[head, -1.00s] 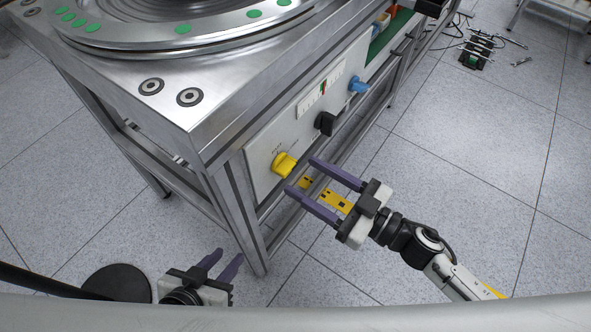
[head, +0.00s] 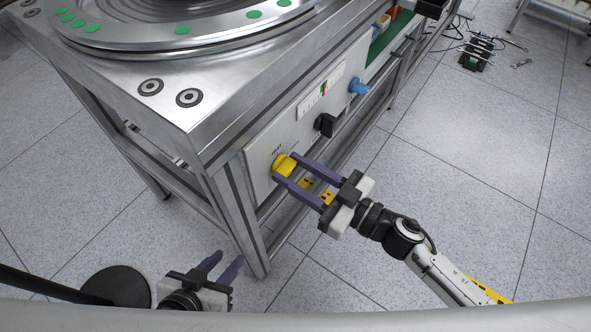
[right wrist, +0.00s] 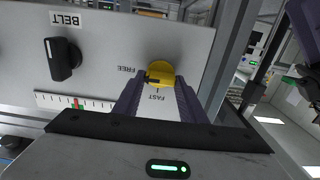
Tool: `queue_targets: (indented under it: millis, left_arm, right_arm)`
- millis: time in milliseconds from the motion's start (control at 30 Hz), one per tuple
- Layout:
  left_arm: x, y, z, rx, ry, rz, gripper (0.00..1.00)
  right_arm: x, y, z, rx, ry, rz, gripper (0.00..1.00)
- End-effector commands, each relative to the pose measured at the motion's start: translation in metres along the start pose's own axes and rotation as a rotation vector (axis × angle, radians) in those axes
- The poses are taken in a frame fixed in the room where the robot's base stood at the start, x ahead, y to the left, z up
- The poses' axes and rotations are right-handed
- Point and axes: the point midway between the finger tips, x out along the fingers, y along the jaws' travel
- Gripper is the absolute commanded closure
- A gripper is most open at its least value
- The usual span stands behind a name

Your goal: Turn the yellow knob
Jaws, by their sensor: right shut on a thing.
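The yellow knob (head: 285,165) sits on the light grey panel on the side of the metal frame. It also shows in the right wrist view (right wrist: 160,74), with the words FREE and FAST printed near it. My right gripper (head: 284,167) has its two purple fingers on either side of the knob and is shut on it. In the right wrist view the fingers run up to the knob's two sides. My left gripper (head: 221,264) is low at the left, away from the panel, with its two purple fingers apart and nothing seen between them.
A black knob (head: 325,124), a scale with a red and green mark (head: 322,91) and a blue knob (head: 358,87) are further along the panel (head: 262,152). A steel table with a round plate (head: 190,30) stands above. The floor to the right is mostly clear.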

Motion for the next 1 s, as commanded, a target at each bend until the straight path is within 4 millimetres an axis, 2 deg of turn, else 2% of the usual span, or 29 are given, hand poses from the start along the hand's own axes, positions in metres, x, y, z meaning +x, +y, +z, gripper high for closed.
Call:
queue_targets:
  millis: [367, 1000]
  left_arm:
    - [-0.0026, 0.0000, -0.0015, 0.003, -0.003, -0.001, 0.69]
    - [-0.0033, -0.0003, -0.0002, 0.004, -0.011, -0.003, 0.69]
  right_arm:
    - [-0.0003, -0.0005, -0.0004, -0.136, -0.001, -0.001, 0.85]
    - [-0.0006, -0.0024, 0.0018, -0.723, -0.001, -0.001, 0.85]
